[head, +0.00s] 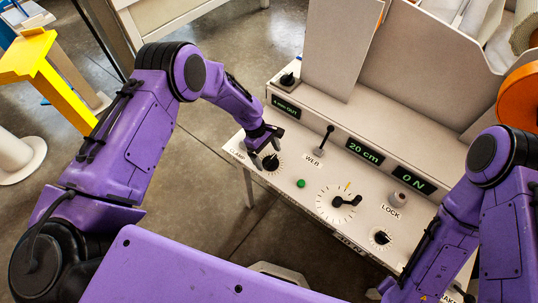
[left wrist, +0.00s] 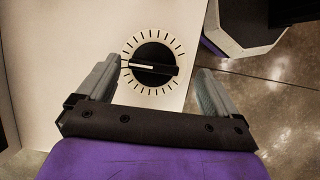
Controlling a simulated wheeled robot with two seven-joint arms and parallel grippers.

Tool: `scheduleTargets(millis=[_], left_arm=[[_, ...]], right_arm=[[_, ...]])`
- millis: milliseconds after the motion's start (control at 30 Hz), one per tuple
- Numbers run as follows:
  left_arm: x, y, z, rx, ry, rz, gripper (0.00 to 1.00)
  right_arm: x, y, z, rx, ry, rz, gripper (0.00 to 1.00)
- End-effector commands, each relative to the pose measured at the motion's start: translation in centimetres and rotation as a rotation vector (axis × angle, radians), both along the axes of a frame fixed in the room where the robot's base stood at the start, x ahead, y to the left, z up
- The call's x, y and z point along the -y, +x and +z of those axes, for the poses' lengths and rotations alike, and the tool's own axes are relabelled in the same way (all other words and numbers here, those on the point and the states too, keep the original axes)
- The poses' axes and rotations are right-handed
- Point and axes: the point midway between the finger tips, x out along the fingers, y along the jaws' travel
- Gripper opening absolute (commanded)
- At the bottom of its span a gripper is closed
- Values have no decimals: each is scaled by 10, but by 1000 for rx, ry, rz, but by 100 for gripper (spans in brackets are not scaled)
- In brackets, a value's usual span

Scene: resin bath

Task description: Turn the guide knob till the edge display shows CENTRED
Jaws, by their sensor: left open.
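The edge display (head: 286,106) on the panel's raised back part reads what looks like "5 mm OUT". A black dial knob (head: 270,162) with tick marks sits at the panel's left end; its label is partly unreadable, so I cannot tell if it is the guide knob. My left gripper (head: 263,143) is right at this dial. In the left wrist view the dial knob (left wrist: 150,64) lies between the open fingers of my left gripper (left wrist: 157,72), with a gap on each side, its white pointer line to the left. Another black knob (head: 288,80) stands by the edge display. My right gripper is not visible.
The panel also carries a WEB lever (head: 327,138), a green button (head: 301,184), a larger dial (head: 340,202), a LOCK knob (head: 397,199) and a small dial (head: 380,237). Other displays read "20 cm" (head: 365,152) and "ON" (head: 413,179). Upright grey plates (head: 340,45) stand behind.

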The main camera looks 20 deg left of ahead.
Motion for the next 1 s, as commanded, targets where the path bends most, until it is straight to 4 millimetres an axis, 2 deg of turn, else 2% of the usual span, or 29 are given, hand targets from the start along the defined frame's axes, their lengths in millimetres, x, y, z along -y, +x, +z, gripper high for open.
scheduleTargets(millis=[133, 400, 433, 500, 600, 1000], left_arm=[[6, 0, -15, -1, -1, 0, 94], [7, -1, -18, -1, -1, -1, 94], [7, -1, -18, -1, -1, -1, 87], [7, -1, -18, -1, 0, -1, 64], [6, -1, -18, -1, 0, 0, 38], [6, 0, -22, -1, 2, -62, 38]], right_arm=[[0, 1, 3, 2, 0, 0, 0], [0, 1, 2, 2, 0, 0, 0], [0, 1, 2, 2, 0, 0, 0], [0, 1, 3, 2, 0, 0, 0], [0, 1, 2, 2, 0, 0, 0], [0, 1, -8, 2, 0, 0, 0]])
